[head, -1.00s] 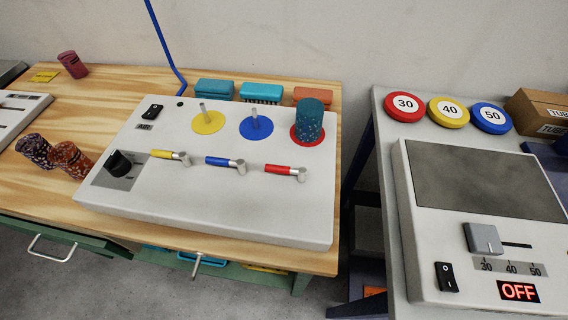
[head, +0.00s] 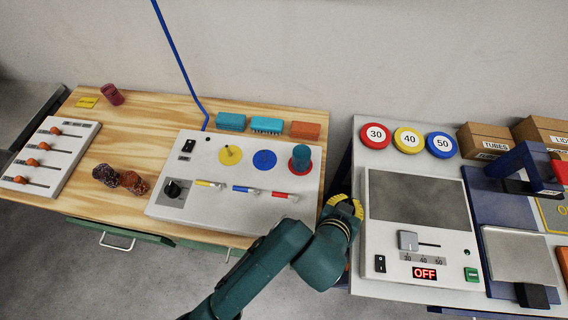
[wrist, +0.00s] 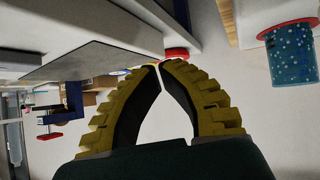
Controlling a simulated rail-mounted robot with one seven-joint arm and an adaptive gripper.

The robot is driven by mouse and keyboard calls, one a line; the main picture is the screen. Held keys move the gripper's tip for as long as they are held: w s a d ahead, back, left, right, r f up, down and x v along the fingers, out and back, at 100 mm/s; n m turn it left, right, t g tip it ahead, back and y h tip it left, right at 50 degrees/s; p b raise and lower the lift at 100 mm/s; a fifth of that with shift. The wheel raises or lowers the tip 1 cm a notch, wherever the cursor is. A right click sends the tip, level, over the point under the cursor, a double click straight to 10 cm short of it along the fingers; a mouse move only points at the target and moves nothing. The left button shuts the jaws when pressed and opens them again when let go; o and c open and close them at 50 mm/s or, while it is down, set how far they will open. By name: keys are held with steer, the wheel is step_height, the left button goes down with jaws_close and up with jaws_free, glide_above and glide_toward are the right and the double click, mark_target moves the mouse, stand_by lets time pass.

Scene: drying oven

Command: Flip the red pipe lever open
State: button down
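The red pipe lever (head: 280,194) is at the right end of a row of three levers on the white panel (head: 215,206). Its red handle points left, with its metal pivot at the right end, like the yellow lever (head: 205,183) and blue lever (head: 242,189). My gripper (head: 345,205) is right of the panel, above the gap between the two tables, apart from the red lever. In the wrist view its yellow-ridged fingers (wrist: 161,66) come together at the tips with nothing between them. The red lever cannot be made out in the wrist view.
A teal speckled cup (head: 301,158) stands on the red disc behind the red lever; it shows upside down in the wrist view (wrist: 290,55). A heater with an OFF display (head: 424,273) is right of my gripper.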

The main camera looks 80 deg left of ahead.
steer(key=s+a+r+n+g+p, duration=0.1)
steer(key=s+a+r+g+p, duration=0.15)
steer(key=s+p, duration=0.3)
step_height(320, 180, up, 4)
steer(key=f+n+g+p, duration=0.1)
steer(key=n+g+p, duration=0.1)
steer(key=p, duration=0.6)
glide_above(285, 195)
steer(key=shift+d+r, duration=0.2)
steer(key=shift+r, duration=0.05)
steer(key=shift+s+a+r+n, duration=0.15)
steer(key=shift+s+a+n, duration=0.15)
steer(key=b+x, duration=0.1)
steer(key=x, duration=0.9)
steer(key=d, duration=0.1)
steer(key=s+d+p, duration=0.1)
steer(key=d, duration=0.1)
steer(key=shift+s+d, duration=0.15)
steer(key=shift+d, duration=0.25)
